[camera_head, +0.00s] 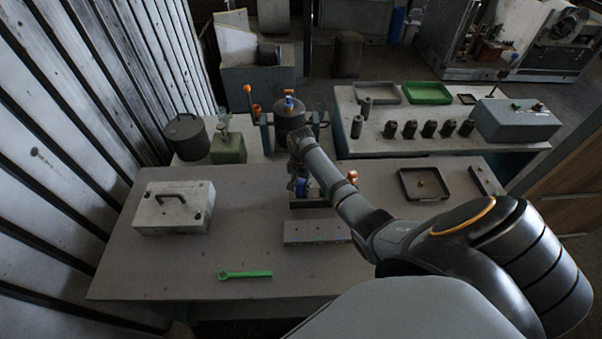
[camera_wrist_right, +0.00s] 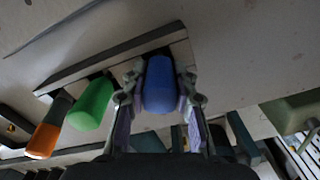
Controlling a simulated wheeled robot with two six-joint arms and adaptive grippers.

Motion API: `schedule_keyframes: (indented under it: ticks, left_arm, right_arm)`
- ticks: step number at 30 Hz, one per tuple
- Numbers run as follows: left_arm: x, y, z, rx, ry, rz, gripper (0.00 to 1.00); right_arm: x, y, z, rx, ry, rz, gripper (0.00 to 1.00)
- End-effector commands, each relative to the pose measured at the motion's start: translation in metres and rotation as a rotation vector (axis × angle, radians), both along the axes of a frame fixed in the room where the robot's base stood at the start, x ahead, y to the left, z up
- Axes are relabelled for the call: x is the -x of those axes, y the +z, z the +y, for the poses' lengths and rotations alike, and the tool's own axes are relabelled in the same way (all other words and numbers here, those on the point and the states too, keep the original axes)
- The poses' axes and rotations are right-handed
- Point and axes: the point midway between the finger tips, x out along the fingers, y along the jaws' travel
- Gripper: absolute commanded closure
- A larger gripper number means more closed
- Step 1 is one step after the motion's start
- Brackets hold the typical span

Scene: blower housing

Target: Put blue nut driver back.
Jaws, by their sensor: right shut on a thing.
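The blue nut driver (camera_wrist_right: 160,85) shows its blue handle between the two fingers of my right gripper (camera_wrist_right: 160,105) in the wrist view. The fingers are shut on it. The handle's far end overlaps a long grey rack bar (camera_wrist_right: 118,58); I cannot tell whether the driver is seated in it. A green handle (camera_wrist_right: 92,103) and an orange handle (camera_wrist_right: 48,140) stand beside it along the same bar. In the head view a patch of the blue driver (camera_head: 302,187) shows by my right gripper (camera_head: 299,184), partly hidden by my arm. My left gripper is not in view.
A grey block (camera_head: 317,231) lies in front of my right gripper. A green wrench (camera_head: 245,275) and a grey lidded case (camera_head: 174,208) are on the table (camera_head: 210,250). A dark tray (camera_head: 424,194) is at right. The left front of the table has free room.

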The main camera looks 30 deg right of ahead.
Motion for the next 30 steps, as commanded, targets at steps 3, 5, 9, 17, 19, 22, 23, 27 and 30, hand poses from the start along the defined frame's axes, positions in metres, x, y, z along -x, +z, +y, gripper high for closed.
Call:
schedule_keyframes:
  ticks: [3, 5, 9, 17, 19, 22, 23, 27, 30]
  left_arm:
    - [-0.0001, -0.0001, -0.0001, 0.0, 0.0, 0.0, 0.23]
    - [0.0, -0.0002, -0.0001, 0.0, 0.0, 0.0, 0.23]
    - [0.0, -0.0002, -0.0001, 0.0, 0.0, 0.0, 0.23]
    - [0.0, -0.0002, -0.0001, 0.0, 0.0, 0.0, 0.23]
    - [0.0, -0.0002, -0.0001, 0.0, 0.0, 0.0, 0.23]
    - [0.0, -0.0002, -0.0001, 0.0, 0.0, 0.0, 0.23]
    - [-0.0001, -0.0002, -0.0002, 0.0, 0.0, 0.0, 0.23]
    - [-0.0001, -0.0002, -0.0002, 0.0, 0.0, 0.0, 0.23]
    - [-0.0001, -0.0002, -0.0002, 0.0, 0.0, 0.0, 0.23]
  right_arm:
    - [-0.0002, -0.0001, 0.0, -0.001, 0.0, -0.001, 1.0]
    - [-0.0002, -0.0001, 0.0, -0.001, 0.0, -0.001, 1.0]
    - [-0.0002, -0.0001, 0.0, -0.001, 0.0, -0.001, 0.6]
    - [-0.0001, -0.0001, -0.0001, 0.0, 0.0, 0.0, 0.46]
    - [-0.0001, -0.0002, -0.0001, 0.0, 0.0, 0.0, 0.46]
    - [0.0001, -0.0004, -0.0001, 0.0, 0.0, 0.0, 0.32]
    - [0.0001, -0.0004, -0.0001, 0.0, 0.0, 0.0, 0.28]
    - [0.0, -0.0003, -0.0001, 0.0, 0.0, 0.0, 0.23]
    - [0.0, -0.0003, -0.0001, 0.0, 0.0, 0.0, 0.23]
